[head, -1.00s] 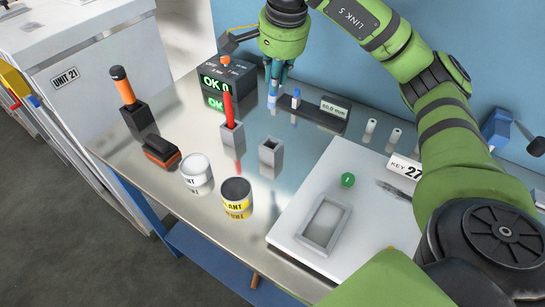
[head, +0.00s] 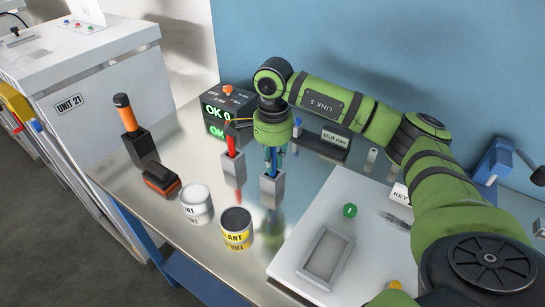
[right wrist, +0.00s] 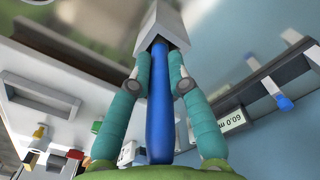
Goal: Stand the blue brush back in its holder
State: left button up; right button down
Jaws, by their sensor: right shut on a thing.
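The blue brush (right wrist: 160,110) is upright in my right gripper (head: 273,158), which is shut on its handle. The grey square holder (head: 271,190) stands on the metal bench directly below the gripper. In the right wrist view the brush's far end passes into the mouth of the holder (right wrist: 160,25), and the fingertips are close to its rim. How deep the brush sits is hidden inside the holder. My left gripper is not in view.
A red brush (head: 231,142) stands in a twin grey holder (head: 233,172) just left. A white tin (head: 196,204) and a yellow tin (head: 236,230) stand in front. A dark box with a green OK display (head: 226,115) is behind. A white board (head: 330,205) lies to the right.

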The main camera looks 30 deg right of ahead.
jog(key=shift+w+d+f, duration=0.1)
jog(key=shift+f, duration=0.1)
jog(key=shift+f, duration=0.1)
jog(key=c, duration=1.2)
grip_release()
notch_tip(320, 180, up, 8)
jog(key=shift+f+b, duration=0.2)
jog(key=shift+b, duration=1.05)
jog(key=shift+r+p, duration=0.3)
jog(key=shift+r, duration=2.1)
